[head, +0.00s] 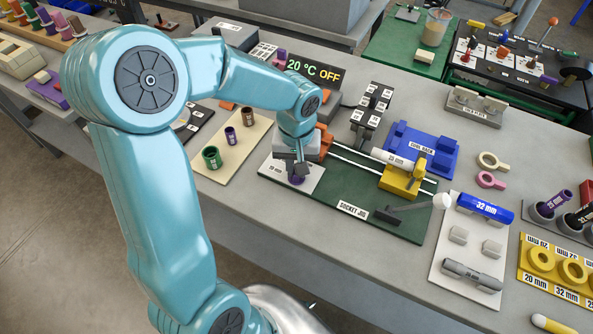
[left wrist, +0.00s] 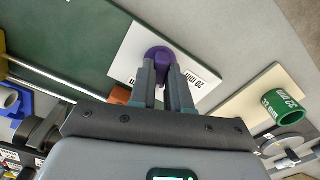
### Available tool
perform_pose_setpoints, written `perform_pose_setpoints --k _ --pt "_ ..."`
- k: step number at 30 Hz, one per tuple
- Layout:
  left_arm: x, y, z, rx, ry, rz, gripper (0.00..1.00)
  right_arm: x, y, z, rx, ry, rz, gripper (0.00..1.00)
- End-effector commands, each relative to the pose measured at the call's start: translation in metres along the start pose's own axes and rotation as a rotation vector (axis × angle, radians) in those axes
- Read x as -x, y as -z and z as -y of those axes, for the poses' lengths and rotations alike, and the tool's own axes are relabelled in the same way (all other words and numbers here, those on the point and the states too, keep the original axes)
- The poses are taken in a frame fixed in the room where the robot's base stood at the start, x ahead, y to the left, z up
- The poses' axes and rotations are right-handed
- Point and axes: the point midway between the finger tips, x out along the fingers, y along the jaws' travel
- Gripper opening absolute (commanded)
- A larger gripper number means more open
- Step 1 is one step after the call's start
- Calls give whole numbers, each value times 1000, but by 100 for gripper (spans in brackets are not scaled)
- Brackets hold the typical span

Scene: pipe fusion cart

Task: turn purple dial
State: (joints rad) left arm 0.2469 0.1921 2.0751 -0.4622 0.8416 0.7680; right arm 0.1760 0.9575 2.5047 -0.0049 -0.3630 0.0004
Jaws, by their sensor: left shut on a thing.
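The purple dial (head: 297,180) sits on a white plate (head: 276,170) marked "20 mm" at the left end of the green socket jig board. Its rounded top also shows in the left wrist view (left wrist: 158,52). My left gripper (head: 300,165) points down at it from above and is shut on it. In the left wrist view, my left gripper's two fingers (left wrist: 161,75) lie on either side of the dial and hide part of it. My right gripper is in neither view.
A display (head: 314,71) reads "20 °C OFF".

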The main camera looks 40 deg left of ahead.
Motion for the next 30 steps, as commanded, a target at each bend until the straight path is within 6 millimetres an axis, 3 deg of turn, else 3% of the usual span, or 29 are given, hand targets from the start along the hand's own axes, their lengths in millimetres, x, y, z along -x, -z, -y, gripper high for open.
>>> perform_pose_setpoints --k 3,15,30 --pt "-3 1 0 95 -2 -3 0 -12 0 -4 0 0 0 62" --pt "0 1 0 325 -2 -3 0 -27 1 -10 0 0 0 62" --pt "2 1 0 385 -3 -3 0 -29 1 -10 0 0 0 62"
